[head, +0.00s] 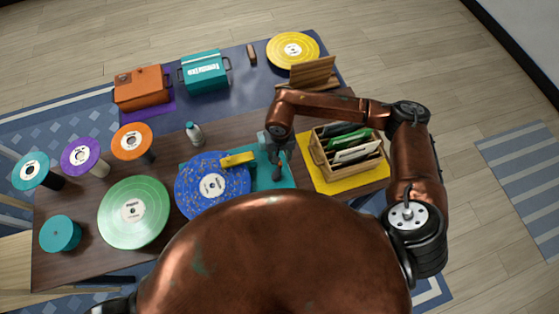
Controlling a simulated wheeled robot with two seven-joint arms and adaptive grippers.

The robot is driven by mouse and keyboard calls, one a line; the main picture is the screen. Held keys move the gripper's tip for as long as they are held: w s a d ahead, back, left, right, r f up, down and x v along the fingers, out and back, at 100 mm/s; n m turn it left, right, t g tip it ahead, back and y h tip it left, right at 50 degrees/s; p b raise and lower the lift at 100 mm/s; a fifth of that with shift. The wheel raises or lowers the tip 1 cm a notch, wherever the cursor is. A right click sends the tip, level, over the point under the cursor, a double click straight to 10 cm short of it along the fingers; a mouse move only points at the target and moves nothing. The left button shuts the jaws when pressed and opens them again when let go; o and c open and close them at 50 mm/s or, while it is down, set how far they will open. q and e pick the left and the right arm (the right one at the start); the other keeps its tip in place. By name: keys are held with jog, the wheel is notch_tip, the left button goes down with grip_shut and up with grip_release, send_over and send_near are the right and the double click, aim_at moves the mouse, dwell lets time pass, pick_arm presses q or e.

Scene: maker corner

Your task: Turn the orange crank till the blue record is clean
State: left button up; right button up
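The blue record (197,190) lies flat on a teal cleaning machine (274,183), with a white centre label and many small light and brownish specks over its surface. A yellow bar (238,159) reaches over its upper right part. My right arm comes in from the right, and my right gripper (277,172) points down over the machine, just right of the record. I cannot make out the orange crank; the gripper may hide it. Whether the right gripper's fingers are open or shut on something is too small to tell. My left gripper is not in view.
A green record (148,212) lies left of the machine, with a small bottle (194,132) behind. Discs on stands and a teal cylinder (60,234) are at left. A crate of sleeves (374,165) stands right on a yellow mat. Two cases and a yellow record (279,50) are at back.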

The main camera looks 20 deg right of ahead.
aim_at(278, 170)
jog(key=shift+f, duration=2.05)
jog(key=shift+c, duration=0.4)
grip_shut()
